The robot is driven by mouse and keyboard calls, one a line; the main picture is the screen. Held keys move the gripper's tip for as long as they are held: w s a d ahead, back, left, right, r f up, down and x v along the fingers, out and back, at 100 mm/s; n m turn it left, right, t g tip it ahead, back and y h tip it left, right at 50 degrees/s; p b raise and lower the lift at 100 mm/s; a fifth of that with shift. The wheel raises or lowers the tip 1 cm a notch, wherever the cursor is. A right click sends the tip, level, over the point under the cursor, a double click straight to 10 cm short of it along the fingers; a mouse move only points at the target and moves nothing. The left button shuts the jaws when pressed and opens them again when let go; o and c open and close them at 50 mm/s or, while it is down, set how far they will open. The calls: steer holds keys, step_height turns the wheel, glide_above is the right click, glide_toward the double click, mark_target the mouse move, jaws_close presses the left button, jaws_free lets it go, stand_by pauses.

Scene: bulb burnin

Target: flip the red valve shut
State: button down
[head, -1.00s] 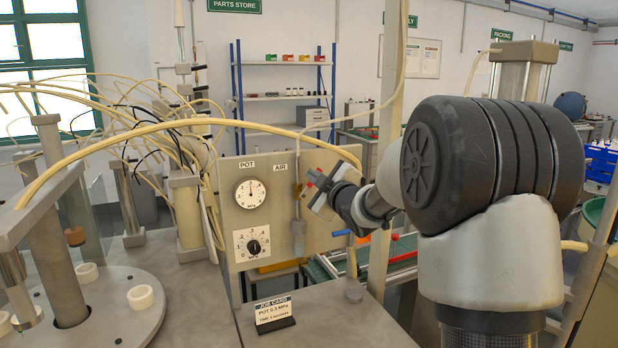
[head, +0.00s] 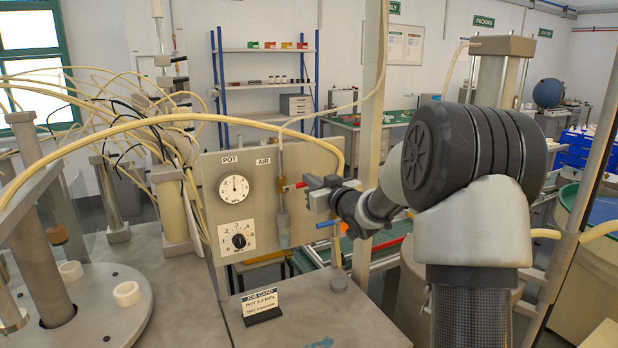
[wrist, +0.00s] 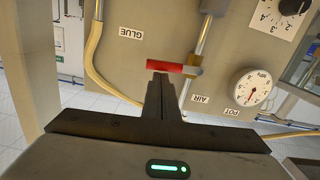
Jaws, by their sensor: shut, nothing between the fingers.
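The red valve handle (head: 294,186) is a short bar on the upright air line at the panel's AIR label. It sticks out sideways, across the pipe, to the right in the head view. In the wrist view the red handle (wrist: 171,66) lies level, its hub on the pipe to the right. My gripper (head: 309,187) is at the handle's free end in the head view. In the wrist view my gripper (wrist: 162,76) is shut and empty, its tips right at the handle's edge; I cannot tell whether they touch.
The panel (head: 215,160) carries a POT gauge (head: 234,188) and a black regulator knob (head: 239,240). A job card (head: 261,304) stands on the bench in front. A yellow hose (head: 130,127) arches over the panel.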

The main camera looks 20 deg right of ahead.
steer(key=shift+d+f, duration=0.1)
steer(key=shift+f, duration=0.25)
stand_by(0.4)
steer(key=shift+r, duration=0.1)
